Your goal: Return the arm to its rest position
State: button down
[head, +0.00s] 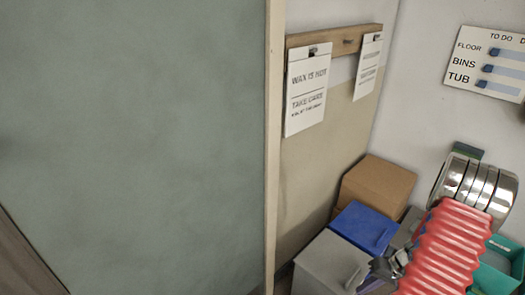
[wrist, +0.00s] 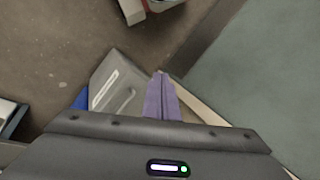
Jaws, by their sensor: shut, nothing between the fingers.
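My gripper shows in the wrist view as purple fingers (wrist: 161,80) pressed together, with nothing between them. It points down over a grey lidded box, and I cannot tell the height between them. In the head view my arm, with a red ribbed sleeve and shiny metal rings, fills the lower right. A dark part at its lower left end, near the grey box, seems to be my gripper, but its fingers are unclear there.
A grey box (head: 329,265), a blue box (head: 362,228) and a cardboard box (head: 376,188) stand by the wall. A teal bin (head: 496,275) is partly behind my arm. A large grey-green panel (head: 130,130) fills the left. Brown floor (wrist: 60,45) is bare at upper left.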

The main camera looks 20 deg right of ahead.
jog(key=w+a+r+g+h, duration=0.1)
jog(key=w+a+r, duration=0.1)
jog(key=a+r, duration=0.65)
jog(key=w+a+r+g+h, duration=0.1)
jog(key=a+r, duration=0.5)
jog(key=r, duration=0.6)
jog(key=s+a+r+n+t+h, duration=0.2)
jog(key=s+a+r+n+t, duration=0.2)
jog(key=a+r, duration=1.5)
jog(key=shift+s+a+r+n+t+h, duration=0.15)
jog(key=shift+a+r+n+t+h, duration=0.3)
jog(key=shift+a+n, duration=0.65)
jog(key=shift+d+f, duration=0.1)
